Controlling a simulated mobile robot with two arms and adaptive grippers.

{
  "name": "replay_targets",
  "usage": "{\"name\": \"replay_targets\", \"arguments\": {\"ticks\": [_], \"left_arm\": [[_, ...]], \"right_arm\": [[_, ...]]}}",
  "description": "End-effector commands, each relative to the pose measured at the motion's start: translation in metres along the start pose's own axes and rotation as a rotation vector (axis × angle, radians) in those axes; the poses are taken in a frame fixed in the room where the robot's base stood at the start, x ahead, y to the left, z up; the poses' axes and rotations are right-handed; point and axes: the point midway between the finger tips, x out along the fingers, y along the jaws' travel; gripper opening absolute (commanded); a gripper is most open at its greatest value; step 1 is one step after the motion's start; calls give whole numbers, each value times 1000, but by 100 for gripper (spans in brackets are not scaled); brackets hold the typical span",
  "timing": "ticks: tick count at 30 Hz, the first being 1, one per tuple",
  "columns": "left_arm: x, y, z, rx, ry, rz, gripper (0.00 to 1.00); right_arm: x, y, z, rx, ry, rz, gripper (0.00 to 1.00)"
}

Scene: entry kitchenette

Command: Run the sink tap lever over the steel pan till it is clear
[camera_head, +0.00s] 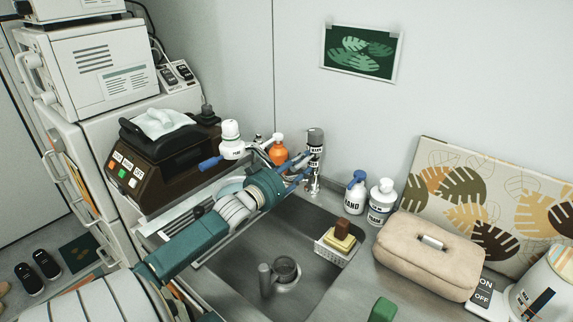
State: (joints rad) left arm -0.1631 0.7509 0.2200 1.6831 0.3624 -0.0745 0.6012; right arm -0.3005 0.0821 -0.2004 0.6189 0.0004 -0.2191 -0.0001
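My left arm reaches in from the lower left over the sink's left edge. Its gripper (289,167) is at the back of the sink, beside the chrome tap (314,186). Its blue-grey fingers look apart, and I see nothing clearly held between them. The tap's lever is mostly hidden behind the fingers, so I cannot tell whether they touch it. The steel sink basin (235,262) lies below and in front. A small round steel vessel (286,272), with an upright grey handle-like piece, sits low in the basin; its contents are unclear. My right gripper is not in view.
A caddy (336,251) with sponges hangs at the sink's right. Soap bottles (356,195) (381,202), an orange bottle (277,150) and a dark-capped can (315,145) stand behind. A beige fabric case (428,258) fills the right counter. A brown machine (160,155) stands left.

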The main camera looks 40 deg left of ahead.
Motion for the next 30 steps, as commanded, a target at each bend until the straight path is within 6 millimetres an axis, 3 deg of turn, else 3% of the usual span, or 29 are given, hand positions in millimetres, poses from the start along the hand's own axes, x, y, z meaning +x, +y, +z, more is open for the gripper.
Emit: {"name": "replay_targets", "arguments": {"ticks": [9, 15, 21, 30], "left_arm": [[-64, 0, 2, 0, -4, -1, 36], [-94, -1, 1, 0, -3, -1, 36], [-105, 0, 0, 1, 0, 0, 36], [-105, 0, -1, 1, 1, 0, 36]], "right_arm": [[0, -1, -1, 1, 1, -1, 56], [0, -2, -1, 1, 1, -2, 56], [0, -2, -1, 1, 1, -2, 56], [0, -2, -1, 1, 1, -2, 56]]}}
